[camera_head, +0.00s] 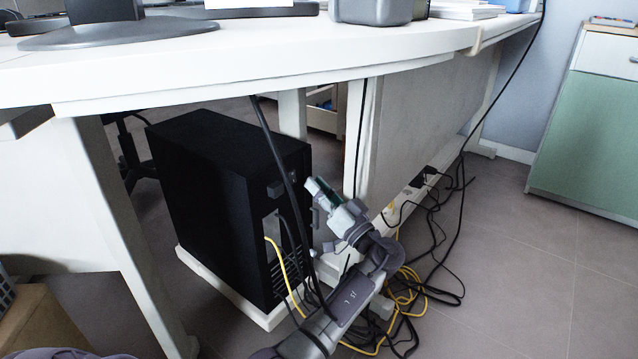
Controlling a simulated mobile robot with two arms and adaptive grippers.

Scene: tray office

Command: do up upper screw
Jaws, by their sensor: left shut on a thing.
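A black computer tower (205,205) stands upright on a low white stand (225,302) under the desk. Its narrow cabled side faces right and toward me. My left gripper (317,187) is at the right of the tower, near the upper part of that side, with its fingers pointing up and left. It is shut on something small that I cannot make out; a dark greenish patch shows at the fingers. I cannot pick out the upper screw at this size. My right gripper is not in view.
The white desk top (250,62) hangs over the tower, with a desk leg (125,225) at the left. A black cable (275,150) hangs down near my gripper. Yellow cable (405,290) and black cables lie tangled on the floor. The floor at right (530,280) is clear.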

